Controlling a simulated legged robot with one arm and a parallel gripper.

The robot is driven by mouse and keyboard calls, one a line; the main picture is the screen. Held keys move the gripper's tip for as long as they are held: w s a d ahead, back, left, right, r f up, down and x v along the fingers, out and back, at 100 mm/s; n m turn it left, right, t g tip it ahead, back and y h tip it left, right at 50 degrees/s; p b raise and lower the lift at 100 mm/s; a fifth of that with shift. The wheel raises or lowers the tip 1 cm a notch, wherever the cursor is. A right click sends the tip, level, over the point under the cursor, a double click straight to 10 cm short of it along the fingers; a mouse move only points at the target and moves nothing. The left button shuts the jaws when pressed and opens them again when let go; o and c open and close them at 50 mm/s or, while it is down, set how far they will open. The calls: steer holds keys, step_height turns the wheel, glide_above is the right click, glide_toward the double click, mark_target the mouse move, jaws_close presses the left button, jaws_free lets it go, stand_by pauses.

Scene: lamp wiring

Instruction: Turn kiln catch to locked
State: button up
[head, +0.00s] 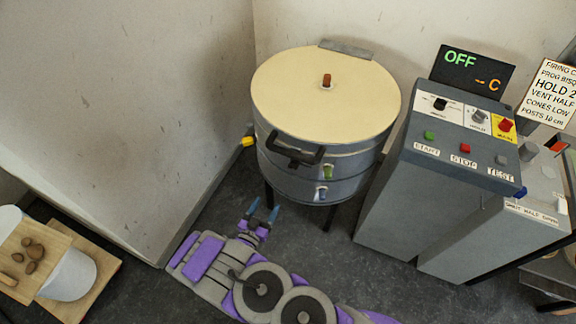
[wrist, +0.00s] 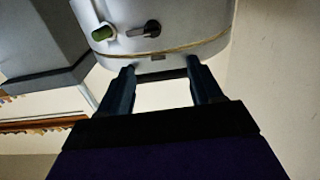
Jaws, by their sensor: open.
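The kiln (head: 285,165) is a round grey drum with a closed cream lid (head: 325,95). A black handle-like bar (head: 292,152) sits on its front near the rim. In the wrist view a small dark lever (wrist: 145,29) lies roughly sideways on the kiln's wall, beside a green plug (wrist: 104,32). It looks like the catch, but I cannot tell its setting. My gripper (head: 263,212) is open and empty, low in front of the kiln. In the wrist view its two fingers (wrist: 160,76) point at the kiln wall, apart from the lever.
A grey control cabinet (head: 400,205) with buttons stands right of the kiln; its display (head: 472,72) reads OFF. A yellow plug (head: 247,141) sticks out at the kiln's left. A white bucket (head: 70,275) stands at lower left. Dark floor is clear around my arm.

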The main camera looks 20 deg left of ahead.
steer(key=b, duration=0.1)
glide_toward(292, 168)
steer(key=w+b, duration=0.1)
steer(key=w, duration=0.2)
steer(key=w+d, duration=0.1)
steer(key=w, duration=0.1)
steer(key=w+b, duration=0.1)
steer(key=w, duration=0.2)
steer(key=shift+w+d+r+b, duration=0.25)
steer(key=shift+w+d+b, duration=0.05)
steer(key=shift+w+d, duration=0.1)
steer(key=shift+a+f, duration=0.25)
steer(key=shift+a, duration=0.6)
steer(key=shift+a+f, duration=0.1)
steer(key=shift+a, duration=0.15)
steer(key=shift+c, duration=1.3)
steer(key=shift+d+r, duration=0.2)
steer(key=shift+d, duration=0.55)
steer(key=c, duration=0.4)
steer(key=shift+a, duration=0.25)
steer(key=c, duration=0.4)
